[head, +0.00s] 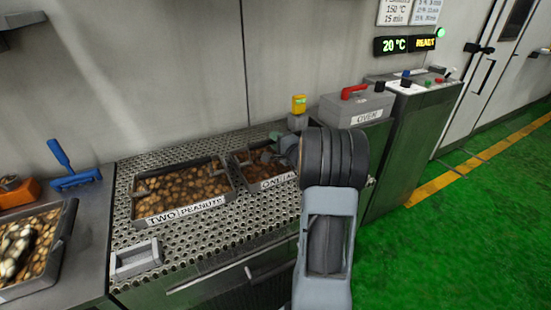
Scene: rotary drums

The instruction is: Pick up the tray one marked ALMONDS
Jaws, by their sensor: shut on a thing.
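The tray labelled ONE (243,170) sits on the perforated metal counter, right of the tray labelled TWO PEANUTS (140,206). Brown nuts show inside tray one. Its label reads "ONE" and then the start of an "A" word, with the rest hidden behind my arm. My gripper (271,152) is at tray one's right part, partly hidden by my wrist, and is shut on the tray. The exact grip spot is hard to see. Whether the tray is lifted at all cannot be told.
A small empty metal holder (137,258) stands at the counter's front left. Another nut tray (65,235), a blue tool (72,168) and an orange object (18,192) are at the left. The OVEN box (356,108) with a red handle and a yellow-topped device (298,105) stand behind my arm.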

